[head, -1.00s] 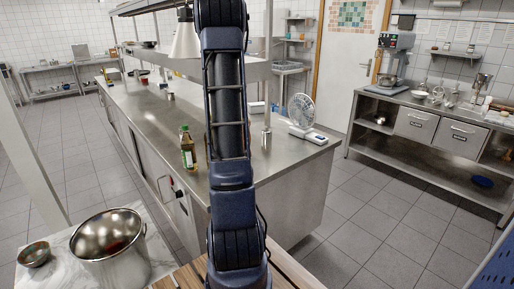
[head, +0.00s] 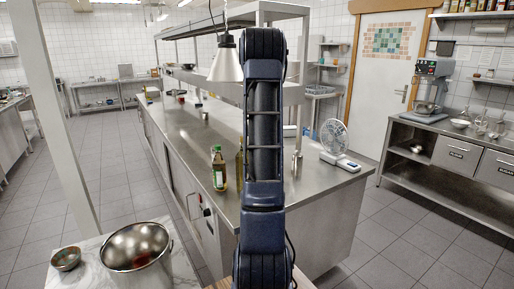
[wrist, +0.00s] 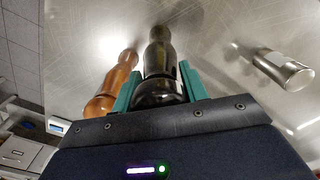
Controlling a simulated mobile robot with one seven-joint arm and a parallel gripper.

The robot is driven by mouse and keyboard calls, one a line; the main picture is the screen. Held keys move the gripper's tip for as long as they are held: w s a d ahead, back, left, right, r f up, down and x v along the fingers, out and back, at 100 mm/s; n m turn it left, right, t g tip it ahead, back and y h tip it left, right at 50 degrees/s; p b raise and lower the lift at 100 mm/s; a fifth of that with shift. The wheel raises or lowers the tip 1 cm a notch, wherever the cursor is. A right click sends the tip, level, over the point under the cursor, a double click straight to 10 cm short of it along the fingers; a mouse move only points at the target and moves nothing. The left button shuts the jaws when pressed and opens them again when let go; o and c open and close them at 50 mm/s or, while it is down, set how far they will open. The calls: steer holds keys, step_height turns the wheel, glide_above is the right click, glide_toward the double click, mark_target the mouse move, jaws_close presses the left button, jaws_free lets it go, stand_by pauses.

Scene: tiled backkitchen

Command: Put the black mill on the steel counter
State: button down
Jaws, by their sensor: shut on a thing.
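In the wrist view my gripper (wrist: 157,92) has its teal fingers on both sides of the black mill (wrist: 161,60) and is shut on it. The mill is dark and glossy with a narrower neck. A brown wooden mill (wrist: 118,80) is close on its left. A steel surface lies behind both; I cannot tell whether the black mill touches it. In the head view the steel counter (head: 188,132) runs back from the centre. My arm stands in front of its right part, and my gripper and the black mill are hidden there.
A metal can (wrist: 285,70) is to the right of my gripper. On the counter are a dark bottle with a green cap (head: 219,170) and a white fan-like scale (head: 337,145). A heat lamp (head: 226,60) hangs above. A steel pot (head: 138,248) and small bowl (head: 66,259) stand front left.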

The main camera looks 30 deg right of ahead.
steer(key=c, duration=0.8)
jaws_free()
steer(key=shift+f, duration=0.1)
steer(key=shift+o, duration=0.2)
